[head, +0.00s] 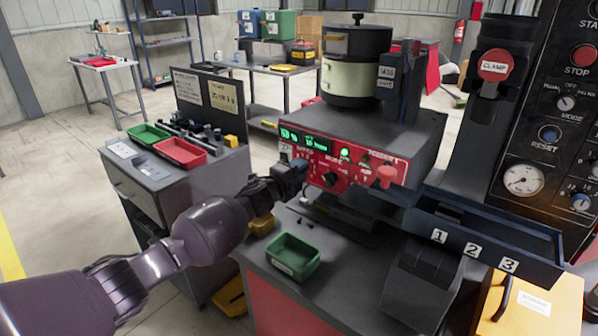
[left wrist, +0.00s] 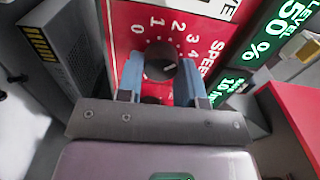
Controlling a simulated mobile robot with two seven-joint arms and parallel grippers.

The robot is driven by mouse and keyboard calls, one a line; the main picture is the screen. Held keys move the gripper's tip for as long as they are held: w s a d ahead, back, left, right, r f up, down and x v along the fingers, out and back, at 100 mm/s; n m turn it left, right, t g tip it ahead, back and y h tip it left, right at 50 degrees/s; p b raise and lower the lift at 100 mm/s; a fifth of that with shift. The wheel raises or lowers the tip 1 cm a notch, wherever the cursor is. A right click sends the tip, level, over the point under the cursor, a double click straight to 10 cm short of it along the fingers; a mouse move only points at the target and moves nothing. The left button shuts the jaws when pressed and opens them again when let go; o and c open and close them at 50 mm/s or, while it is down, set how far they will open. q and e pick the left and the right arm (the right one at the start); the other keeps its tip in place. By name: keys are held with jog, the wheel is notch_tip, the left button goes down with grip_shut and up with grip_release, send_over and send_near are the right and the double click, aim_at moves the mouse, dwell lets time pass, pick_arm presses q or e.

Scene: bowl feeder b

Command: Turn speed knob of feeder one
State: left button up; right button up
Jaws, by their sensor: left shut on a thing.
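The feeder's red control panel (head: 318,172) is on the front of the grey bench unit under the round bowl (head: 357,60). The dark round speed knob (left wrist: 160,62) sits beside a printed number scale and the word SPEED in the left wrist view. My left gripper (left wrist: 160,78) has one blue finger on each side of this knob and is shut on it. In the head view my left gripper (head: 297,172) is at the panel's left end and hides the speed knob. A green display (left wrist: 279,33) reads LEVEL 50 %. My right gripper is not in view.
Another dark knob (head: 330,179) and a red button (head: 387,176) are on the panel to the right of my gripper. A green tray (head: 293,256) stands on the bench below. A numbered chute (head: 490,237) is at the right. A side cabinet (head: 165,180) stands left.

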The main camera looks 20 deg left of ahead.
pick_arm(q)
jog(key=o, duration=0.9)
jog(key=shift+o, duration=0.2)
jog(key=p+v, duration=0.2)
jog(key=v, duration=0.8)
jog(key=shift+s, duration=0.4)
jog(key=shift+a+n, duration=0.2)
jog(key=shift+n, duration=0.1)
